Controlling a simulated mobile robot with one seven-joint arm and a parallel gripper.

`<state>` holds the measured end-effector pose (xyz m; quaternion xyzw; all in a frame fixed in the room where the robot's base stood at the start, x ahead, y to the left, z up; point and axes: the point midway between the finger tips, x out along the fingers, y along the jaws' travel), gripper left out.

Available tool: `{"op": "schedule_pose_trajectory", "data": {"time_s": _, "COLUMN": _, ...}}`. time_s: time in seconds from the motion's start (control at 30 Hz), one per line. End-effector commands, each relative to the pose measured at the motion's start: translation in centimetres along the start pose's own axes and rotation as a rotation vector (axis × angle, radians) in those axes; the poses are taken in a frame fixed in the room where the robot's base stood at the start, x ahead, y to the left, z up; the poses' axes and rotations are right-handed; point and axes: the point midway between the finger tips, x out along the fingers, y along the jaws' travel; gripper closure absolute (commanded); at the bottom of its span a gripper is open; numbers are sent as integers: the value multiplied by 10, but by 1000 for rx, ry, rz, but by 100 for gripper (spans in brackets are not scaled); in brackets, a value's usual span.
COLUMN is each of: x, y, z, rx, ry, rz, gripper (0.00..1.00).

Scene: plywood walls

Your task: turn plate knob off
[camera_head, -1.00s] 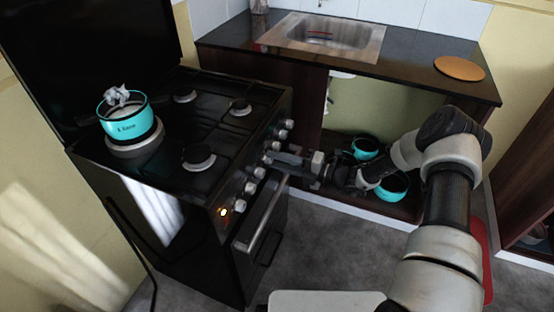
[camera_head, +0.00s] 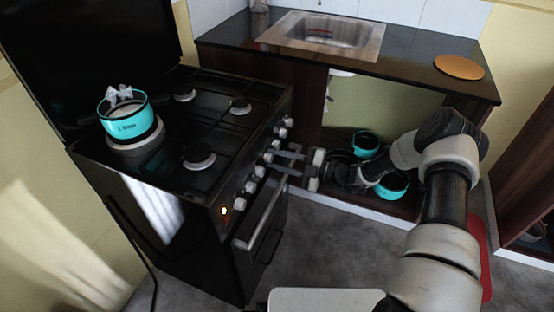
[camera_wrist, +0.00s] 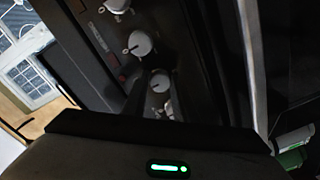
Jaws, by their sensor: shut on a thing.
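The black stove (camera_head: 200,150) has a row of white knobs down its front. My gripper (camera_head: 271,161) is at the middle of that row, with its two fingers apart and closed on a white knob (camera_head: 268,157). The fingers partly hide this knob. In the wrist view a white knob (camera_wrist: 160,82) lies just beyond the dark gripper body, and another knob (camera_wrist: 140,43) is above it. A turquoise pot (camera_head: 127,122) with a whitish shape at its top stands on the back-left plate (camera_head: 136,140). An orange light (camera_head: 224,211) glows near the lowest knob.
The oven handle (camera_head: 258,222) sticks out below the knobs, close to my gripper. A dark counter (camera_head: 420,85) with a sink (camera_head: 325,35) and an orange round board (camera_head: 459,67) is behind. Turquoise pots (camera_head: 365,146) sit in the open cupboard below. Grey floor lies in front.

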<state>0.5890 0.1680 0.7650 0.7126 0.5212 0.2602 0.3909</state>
Motion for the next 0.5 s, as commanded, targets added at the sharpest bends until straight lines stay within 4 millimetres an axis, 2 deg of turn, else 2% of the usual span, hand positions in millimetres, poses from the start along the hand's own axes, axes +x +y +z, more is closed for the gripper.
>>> {"op": "schedule_pose_trajectory", "data": {"time_s": 0.47, "x": -1, "y": -1, "z": 0, "rx": 13, "ry": 1, "rz": -2, "gripper": 97}}
{"op": "schedule_pose_trajectory", "data": {"time_s": 0.5, "x": -1, "y": -1, "z": 0, "rx": 13, "ry": 1, "rz": -2, "gripper": 68}}
